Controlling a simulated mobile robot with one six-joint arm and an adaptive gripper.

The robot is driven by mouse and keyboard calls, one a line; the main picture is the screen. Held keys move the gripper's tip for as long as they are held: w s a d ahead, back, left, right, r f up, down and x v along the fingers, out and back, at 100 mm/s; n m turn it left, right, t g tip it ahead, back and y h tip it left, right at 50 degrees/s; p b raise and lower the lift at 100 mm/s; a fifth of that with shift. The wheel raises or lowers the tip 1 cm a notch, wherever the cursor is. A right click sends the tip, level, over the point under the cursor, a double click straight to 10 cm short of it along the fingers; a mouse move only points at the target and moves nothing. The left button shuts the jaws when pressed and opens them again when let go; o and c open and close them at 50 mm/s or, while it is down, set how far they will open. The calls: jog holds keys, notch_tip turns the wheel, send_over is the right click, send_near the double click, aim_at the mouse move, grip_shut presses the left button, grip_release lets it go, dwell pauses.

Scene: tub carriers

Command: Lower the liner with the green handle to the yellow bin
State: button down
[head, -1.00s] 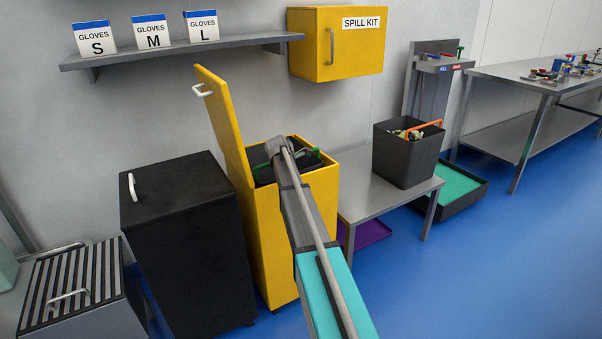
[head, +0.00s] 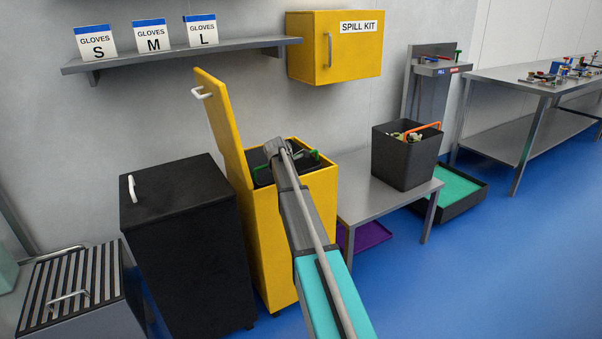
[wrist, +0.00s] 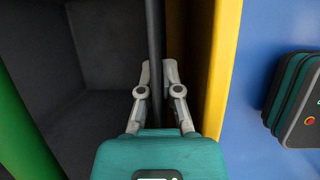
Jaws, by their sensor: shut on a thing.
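The liner (head: 258,159) is black with a green handle (head: 314,154). It sits inside the mouth of the yellow bin (head: 270,225), close to the rim in the head view. In the wrist view my gripper (wrist: 157,75) has one finger on each side of the liner's thin dark wall (wrist: 155,40). It is shut on that wall. The liner's hollow lies to the left, with the green handle (wrist: 18,120) at the edge. The yellow bin's wall (wrist: 222,60) is just to the right. My arm hides part of the liner, and its underside is out of sight.
The bin's yellow lid (head: 222,125) stands open on the left. A black cabinet (head: 185,250) stands beside the bin. On the right, a grey table (head: 357,200) carries a dark tub (head: 402,162) with an orange handle. Blue floor is open in front at right.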

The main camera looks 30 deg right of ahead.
jog(key=shift+s+a+f+b, duration=0.1)
jog(key=shift+s+f+b, duration=0.2)
jog(key=shift+s+b, duration=0.25)
jog(key=shift+s+a+f+b, duration=0.1)
jog(key=shift+s+f+b, duration=0.2)
jog(key=shift+s, duration=0.35)
dwell(0.5)
jog(key=c, duration=0.7)
grip_release()
jog(key=shift+w+a+r+p, duration=0.1)
jog(key=shift+r+p, duration=0.1)
jog(key=shift+p, duration=0.15)
jog(key=shift+w+r+p, duration=0.1)
jog(key=shift+w+p, duration=0.2)
jog(key=shift+p, duration=0.6)
jog(key=w+p, duration=0.1)
jog(key=p, duration=0.5)
jog(key=shift+r, duration=0.15)
jog(key=shift+r+p, duration=0.1)
jog(key=shift+p, duration=0.45)
jog(key=shift+w+d+r+p, duration=0.2)
jog(key=shift+w+r+p, duration=0.05)
jog(key=shift+p, duration=0.4)
notch_tip(320, 180, up, 6)
jog(key=p, duration=0.5)
jog(key=shift+d+p, duration=0.1)
jog(key=shift+p, duration=0.25)
